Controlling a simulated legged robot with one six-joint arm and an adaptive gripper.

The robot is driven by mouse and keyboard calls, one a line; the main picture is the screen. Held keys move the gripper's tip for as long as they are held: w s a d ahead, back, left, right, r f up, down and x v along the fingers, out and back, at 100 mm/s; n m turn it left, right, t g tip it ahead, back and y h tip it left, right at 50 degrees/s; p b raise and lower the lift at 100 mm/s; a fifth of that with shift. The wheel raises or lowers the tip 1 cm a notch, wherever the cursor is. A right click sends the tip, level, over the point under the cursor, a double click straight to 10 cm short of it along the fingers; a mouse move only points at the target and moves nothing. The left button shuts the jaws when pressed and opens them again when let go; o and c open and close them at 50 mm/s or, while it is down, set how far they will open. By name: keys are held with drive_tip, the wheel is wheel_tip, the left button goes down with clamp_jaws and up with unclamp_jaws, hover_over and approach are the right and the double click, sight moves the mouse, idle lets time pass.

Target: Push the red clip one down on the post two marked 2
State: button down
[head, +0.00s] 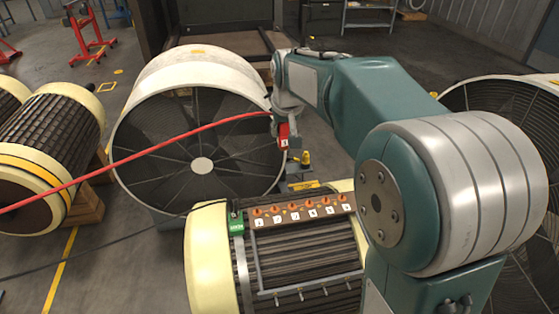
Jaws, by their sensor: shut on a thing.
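The red clip (284,134) has a small white label and hangs at the end of my arm, above and behind the brown board (300,225). My gripper (287,128) is shut on the clip; its fingers are small and partly hidden. A red cable (190,135) runs from the clip to the left edge. The board carries a row of several orange posts, with small white number labels in front of them. The post second from the left (276,210) stands apart from the clip, lower in the picture. Its number is too small to read surely.
The board lies on a ribbed rotor (215,260) with cream ends. A green box (236,222) sits at the board's left end, and a grey rail frame (315,287) lies in front. A large round fan housing (135,150) stands behind. My arm hides the right side.

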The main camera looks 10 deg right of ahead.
drive_tip(key=shift+s+f+x, duration=0.2)
drive_tip(key=shift+s+x, duration=0.3)
drive_tip(key=shift+x, duration=5.95)
drive_tip(key=shift+s+f+x, duration=0.25)
drive_tip(key=shift+s+x, duration=0.25)
drive_tip(key=shift+x, duration=6)
drive_tip(key=shift+s+f+x, duration=0.2)
drive_tip(key=shift+s+x, duration=0.35)
drive_tip(key=shift+x, duration=5.9)
drive_tip(key=shift+f, duration=0.5)
drive_tip(key=shift+c, duration=1.5)
unclamp_jaws()
drive_tip(key=shift+r, duration=0.1)
